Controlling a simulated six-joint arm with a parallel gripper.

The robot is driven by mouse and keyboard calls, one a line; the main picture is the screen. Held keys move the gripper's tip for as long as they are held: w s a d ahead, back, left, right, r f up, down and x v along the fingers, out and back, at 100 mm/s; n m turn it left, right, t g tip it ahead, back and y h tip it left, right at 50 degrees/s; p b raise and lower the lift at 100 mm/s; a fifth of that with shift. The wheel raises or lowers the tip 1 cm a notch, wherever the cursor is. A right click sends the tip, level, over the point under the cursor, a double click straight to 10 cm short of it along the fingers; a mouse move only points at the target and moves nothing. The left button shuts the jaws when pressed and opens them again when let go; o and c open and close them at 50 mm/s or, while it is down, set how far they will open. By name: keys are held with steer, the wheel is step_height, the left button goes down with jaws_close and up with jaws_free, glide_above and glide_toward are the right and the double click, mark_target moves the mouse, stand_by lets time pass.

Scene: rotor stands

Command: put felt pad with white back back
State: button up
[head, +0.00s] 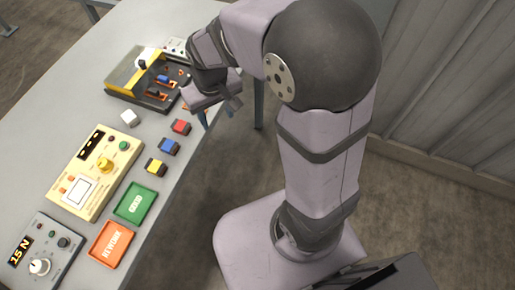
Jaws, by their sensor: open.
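A small white-topped block (129,118), which looks like the felt pad with the white back, lies on the grey table between the black-and-yellow fixture and the cream instrument box. Its underside is hidden. My gripper (212,102) is open near the table's right edge, to the right of the white block and apart from it. Whether anything is between the fingers is too small to see. Red (181,127), blue (169,146) and yellow (156,166) blocks of similar size stand in a row along the table edge below my gripper.
The black-and-yellow fixture (125,84) with blue and orange parts stands left of my gripper. A cream instrument box (84,190), a green tray (127,214), an orange REWORK tray (99,255) and a grey 15 N unit (64,259) fill the near table. The far left tabletop is clear.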

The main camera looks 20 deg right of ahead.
steer(key=s+d+f, duration=0.1)
steer(key=s+d, duration=0.2)
steer(key=s, duration=0.3)
steer(key=s+d+f+m+g, duration=0.1)
steer(key=s+d, duration=0.2)
steer(key=s, duration=0.4)
steer(key=shift+d+f+m+g, duration=0.25)
steer(key=shift+f+m+g, duration=0.05)
steer(key=shift+f, duration=0.05)
